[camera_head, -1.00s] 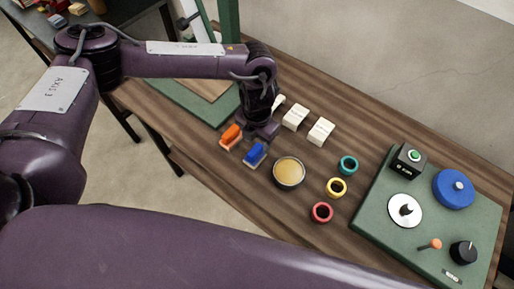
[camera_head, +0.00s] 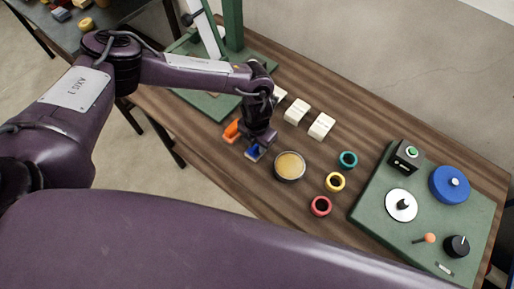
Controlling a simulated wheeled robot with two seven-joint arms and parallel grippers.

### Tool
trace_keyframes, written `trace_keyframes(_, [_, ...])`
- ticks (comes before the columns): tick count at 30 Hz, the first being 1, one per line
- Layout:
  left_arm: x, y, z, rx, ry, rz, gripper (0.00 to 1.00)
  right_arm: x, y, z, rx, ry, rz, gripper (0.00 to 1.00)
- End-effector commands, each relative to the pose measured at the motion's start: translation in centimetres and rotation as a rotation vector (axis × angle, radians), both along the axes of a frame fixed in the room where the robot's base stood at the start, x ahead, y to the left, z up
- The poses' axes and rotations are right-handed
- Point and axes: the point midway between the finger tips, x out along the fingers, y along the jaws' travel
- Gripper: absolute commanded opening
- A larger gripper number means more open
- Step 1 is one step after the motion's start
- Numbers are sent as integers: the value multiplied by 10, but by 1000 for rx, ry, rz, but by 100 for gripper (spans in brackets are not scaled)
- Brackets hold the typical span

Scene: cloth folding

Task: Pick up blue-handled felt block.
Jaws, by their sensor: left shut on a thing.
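The blue-handled felt block (camera_head: 254,153) is on the wooden table, left of the round tan dish. My left gripper (camera_head: 256,143) reaches down over it from above and is shut on its blue handle. The gripper hides much of the handle. I cannot tell whether the block is touching the table. The orange-handled block (camera_head: 231,132) lies just left of the gripper, partly hidden by it. My right gripper is not in view.
A tan dish (camera_head: 290,166) stands close on the right. White blocks (camera_head: 320,126) are behind it. Teal, yellow and red rings (camera_head: 321,206) lie further right. A green panel (camera_head: 408,233) with a blue knob (camera_head: 449,184) fills the right end. A green stand (camera_head: 233,27) is at the back.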

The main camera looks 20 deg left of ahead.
Motion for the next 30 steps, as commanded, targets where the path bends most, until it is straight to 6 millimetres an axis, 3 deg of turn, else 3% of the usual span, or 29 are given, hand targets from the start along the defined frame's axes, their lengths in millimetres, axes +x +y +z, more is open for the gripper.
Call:
trace_keyframes(8, [0,0,2,-1,1,1,0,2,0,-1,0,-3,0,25])
trace_keyframes(14, [0,0,23,-3,-1,0,0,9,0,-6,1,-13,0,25])
trace_keyframes(26, [1,0,137,-2,-7,-1,0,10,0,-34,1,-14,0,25])
trace_keyframes(30, [1,0,170,1,-6,-2,0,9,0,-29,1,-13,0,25])
